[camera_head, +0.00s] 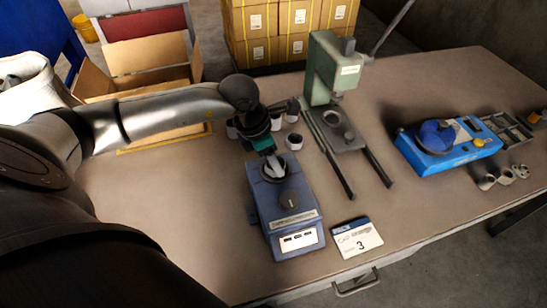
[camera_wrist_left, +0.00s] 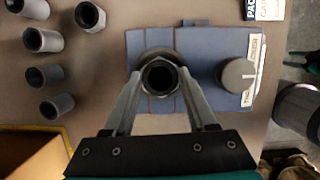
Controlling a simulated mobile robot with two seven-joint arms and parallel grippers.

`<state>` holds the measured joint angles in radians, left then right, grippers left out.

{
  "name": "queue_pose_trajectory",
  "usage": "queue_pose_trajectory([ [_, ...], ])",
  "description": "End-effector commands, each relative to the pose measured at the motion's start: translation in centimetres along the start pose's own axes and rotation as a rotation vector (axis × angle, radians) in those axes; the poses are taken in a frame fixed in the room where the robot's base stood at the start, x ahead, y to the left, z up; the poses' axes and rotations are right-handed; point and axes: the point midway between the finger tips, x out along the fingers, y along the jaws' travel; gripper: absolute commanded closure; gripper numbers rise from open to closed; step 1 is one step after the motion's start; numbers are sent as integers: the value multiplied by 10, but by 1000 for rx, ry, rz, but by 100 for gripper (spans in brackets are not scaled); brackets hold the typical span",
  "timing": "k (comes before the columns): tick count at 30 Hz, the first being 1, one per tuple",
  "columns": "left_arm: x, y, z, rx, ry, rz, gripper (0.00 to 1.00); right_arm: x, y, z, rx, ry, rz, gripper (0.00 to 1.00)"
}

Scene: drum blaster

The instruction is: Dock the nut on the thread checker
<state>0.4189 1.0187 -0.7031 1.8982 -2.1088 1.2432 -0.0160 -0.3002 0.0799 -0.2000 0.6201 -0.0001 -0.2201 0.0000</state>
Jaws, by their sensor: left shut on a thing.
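The thread checker (camera_head: 290,225) is a blue-grey box with a round dial and a white label, standing on the table in the middle of the head view. In the left wrist view the thread checker (camera_wrist_left: 200,90) lies below, with its grey dial to the right. My left gripper (camera_head: 272,163) points down over the box's far end. It is shut on the nut (camera_wrist_left: 160,76), a grey hexagonal piece with a dark round hole. The nut is over the round seat of the checker. I cannot tell whether they touch.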

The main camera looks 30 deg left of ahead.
Motion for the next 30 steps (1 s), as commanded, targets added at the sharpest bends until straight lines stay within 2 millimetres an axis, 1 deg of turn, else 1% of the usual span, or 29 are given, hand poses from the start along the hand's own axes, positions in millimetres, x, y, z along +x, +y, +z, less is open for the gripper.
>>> queue_pose_trajectory([
  [9, 7, 0, -2, 0, -1, 0, 100, 6, 0, 0, 0, 0, 0, 50],
  [10, 6, 0, -2, 0, -1, 0, 41, 6, 0, 0, 0, 0, 0, 50],
  [12, 6, 0, -2, 0, -1, 0, 33, 5, 0, 0, 0, 0, 0, 50],
  [13, 6, 0, -2, 0, -1, 0, 31, 5, 0, 0, 0, 0, 0, 50],
  [21, 5, 0, -2, 0, 1, -1, 31, 4, 0, 0, 0, 0, 0, 50],
  [30, -20, 0, -2, 0, 1, 0, 31, -15, 0, -2, 0, 0, 0, 50],
])
